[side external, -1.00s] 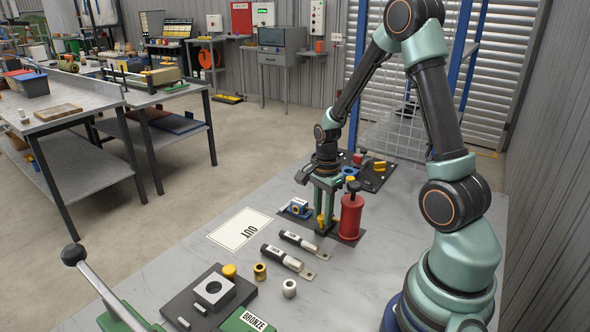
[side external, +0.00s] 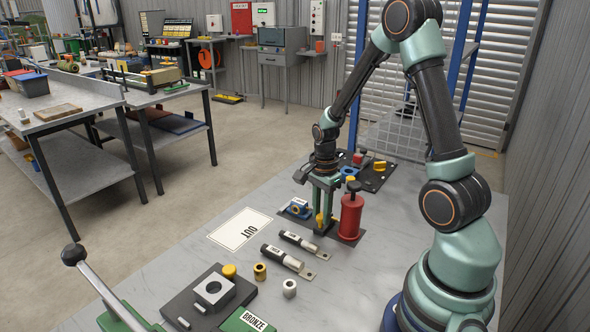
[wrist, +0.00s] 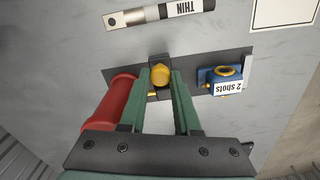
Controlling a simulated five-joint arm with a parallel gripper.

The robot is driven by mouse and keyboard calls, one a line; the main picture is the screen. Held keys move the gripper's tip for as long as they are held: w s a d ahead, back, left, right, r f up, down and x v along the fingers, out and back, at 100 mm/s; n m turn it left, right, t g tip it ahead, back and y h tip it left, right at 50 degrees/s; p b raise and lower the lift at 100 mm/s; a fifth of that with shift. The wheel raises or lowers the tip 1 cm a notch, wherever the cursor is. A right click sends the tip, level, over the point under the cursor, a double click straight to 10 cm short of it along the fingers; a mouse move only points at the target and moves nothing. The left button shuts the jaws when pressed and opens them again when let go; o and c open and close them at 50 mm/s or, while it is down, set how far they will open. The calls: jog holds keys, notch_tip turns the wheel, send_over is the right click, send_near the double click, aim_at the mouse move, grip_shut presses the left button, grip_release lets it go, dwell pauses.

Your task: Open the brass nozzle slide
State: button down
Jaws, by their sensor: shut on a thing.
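The yellow brass slide knob (wrist: 160,75) sits on a dark mount on a black plate (wrist: 195,62), seen in the wrist view. My gripper (wrist: 161,82) has its two green fingers closed around the knob from both sides. In the side view my gripper (side external: 324,218) points straight down just left of a red cylinder (side external: 351,215), with yellow showing at its fingers. The red cylinder stands upright, with a dark and yellow top in the side view. The fingers hide part of the slide, so its exact position cannot be told.
A small blue block (wrist: 225,80) with a brass ring and a "2 shots" label is beside the fingers. Dark-and-silver tubes (side external: 282,259), one labelled THIN, lie in front. An OUT sheet (side external: 240,228) lies left. Another dark plate (side external: 372,177) with parts is behind.

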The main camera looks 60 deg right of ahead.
aim_at(321, 215)
jog(key=c, duration=0.6)
grip_release()
jog(key=shift+w, duration=0.15)
jog(key=shift+r, duration=0.1)
notch_tip(321, 215, up, 12)
